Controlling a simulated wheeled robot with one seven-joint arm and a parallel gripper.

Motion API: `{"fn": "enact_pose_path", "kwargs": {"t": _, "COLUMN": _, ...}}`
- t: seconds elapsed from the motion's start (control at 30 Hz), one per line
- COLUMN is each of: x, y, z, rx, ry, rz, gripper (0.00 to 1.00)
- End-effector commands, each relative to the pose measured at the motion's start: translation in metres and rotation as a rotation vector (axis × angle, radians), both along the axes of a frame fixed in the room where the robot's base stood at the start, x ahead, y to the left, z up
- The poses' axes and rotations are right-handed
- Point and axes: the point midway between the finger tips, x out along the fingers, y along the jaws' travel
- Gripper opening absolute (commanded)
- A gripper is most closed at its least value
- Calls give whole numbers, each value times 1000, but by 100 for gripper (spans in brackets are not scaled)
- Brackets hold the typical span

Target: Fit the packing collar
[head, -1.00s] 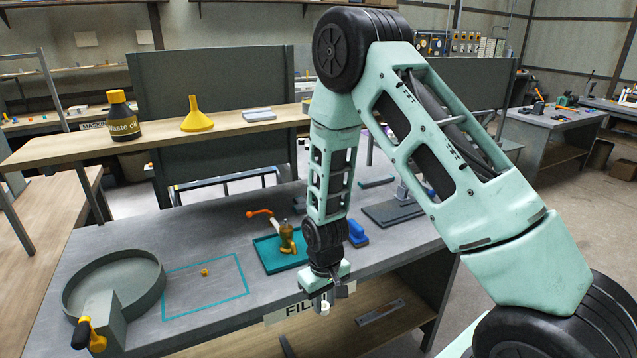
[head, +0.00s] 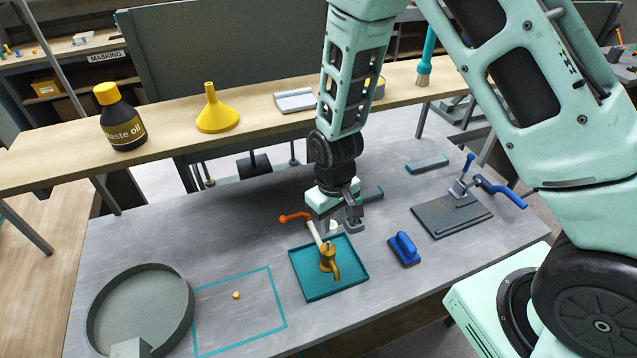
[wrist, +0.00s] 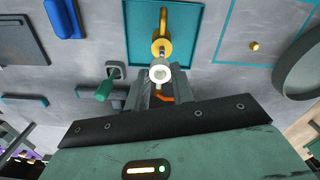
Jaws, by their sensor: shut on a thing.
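In the wrist view the tap (wrist: 162,30) lies just beyond my fingertips. My gripper (head: 334,222) is over the tray's back edge, shut on a small white ring, the packing collar (head: 333,226). In the wrist view the collar (wrist: 160,73) sits between the fingers, its hole in line with the tap's stem. I cannot tell whether it is around the stem or apart from it. An orange lever handle (head: 292,217) lies behind the tray.
A small brass piece (head: 236,295) lies inside a teal outline, beside a round grey pan (head: 135,308). A blue brush (head: 404,248) and a clamp plate (head: 450,214) are right of the tray. A green-handled tool (wrist: 105,89) is near my fingers. A shelf (head: 260,115) runs behind.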

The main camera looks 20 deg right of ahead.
Motion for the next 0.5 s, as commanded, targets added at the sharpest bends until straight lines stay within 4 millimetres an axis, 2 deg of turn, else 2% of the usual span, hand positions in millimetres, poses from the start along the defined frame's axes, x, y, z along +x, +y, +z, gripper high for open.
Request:
{"fn": "enact_pose_path", "kwargs": {"t": 0.07, "x": -1, "y": 3, "z": 5, "rx": 0, "ry": 0, "rz": 7, "gripper": 1}}
{"fn": "enact_pose_path", "kwargs": {"t": 0.5, "x": -1, "y": 3, "z": 4, "rx": 0, "ry": 0, "rz": 30, "gripper": 1}}
